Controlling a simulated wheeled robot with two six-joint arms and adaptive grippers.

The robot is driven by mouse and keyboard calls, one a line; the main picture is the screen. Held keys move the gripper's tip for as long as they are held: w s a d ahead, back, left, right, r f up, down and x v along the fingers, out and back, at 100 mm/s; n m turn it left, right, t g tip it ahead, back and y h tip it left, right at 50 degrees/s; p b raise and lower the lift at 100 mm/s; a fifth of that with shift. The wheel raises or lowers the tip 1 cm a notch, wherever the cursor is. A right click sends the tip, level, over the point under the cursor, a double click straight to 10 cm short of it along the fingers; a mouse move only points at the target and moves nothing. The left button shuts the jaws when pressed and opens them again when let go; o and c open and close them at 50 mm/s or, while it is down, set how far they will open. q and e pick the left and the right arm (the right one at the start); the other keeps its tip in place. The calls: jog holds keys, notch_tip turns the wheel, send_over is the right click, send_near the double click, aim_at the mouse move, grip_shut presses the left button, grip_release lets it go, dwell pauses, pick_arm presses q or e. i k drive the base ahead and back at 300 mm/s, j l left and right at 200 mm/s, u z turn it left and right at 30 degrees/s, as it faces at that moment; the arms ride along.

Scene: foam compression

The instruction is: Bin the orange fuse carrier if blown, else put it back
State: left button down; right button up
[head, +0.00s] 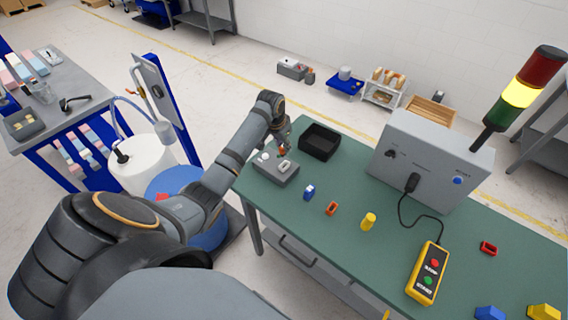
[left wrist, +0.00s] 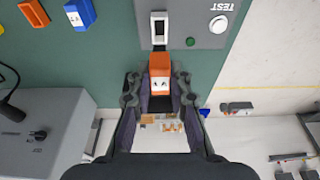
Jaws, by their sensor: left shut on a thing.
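My left gripper (head: 283,146) is shut on the orange fuse carrier (left wrist: 160,76); the carrier also shows small in the head view (head: 282,152). It is at the far edge of the grey tester (head: 287,176). The tester's white-rimmed slot (left wrist: 160,30) is just ahead of the carrier; whether they touch I cannot tell. The tester has a round white TEST button (left wrist: 218,24) and a small green lamp (left wrist: 190,41); whether it is lit is unclear. A black open bin (head: 319,142) stands right of the gripper. An orange hollow holder (head: 331,208) sits on the green bench. My right gripper is not in view.
A blue carrier (head: 308,192) and a yellow one (head: 368,221) stand on the bench (head: 300,230). A grey control box (head: 432,160) bears a signal tower lit yellow (head: 519,93). Its cable runs to a yellow pendant (head: 427,272). A red holder (head: 488,248) lies right.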

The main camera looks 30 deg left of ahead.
aim_at(315, 144)
jog(key=i+j+z, duration=0.15)
jog(key=j, duration=0.2)
jog(key=i+j+z, duration=0.15)
jog(key=j, duration=0.2)
jog(key=i+j+z, duration=0.2)
jog(key=j, duration=0.15)
jog(key=j+z, duration=0.15)
jog(key=j, duration=0.2)
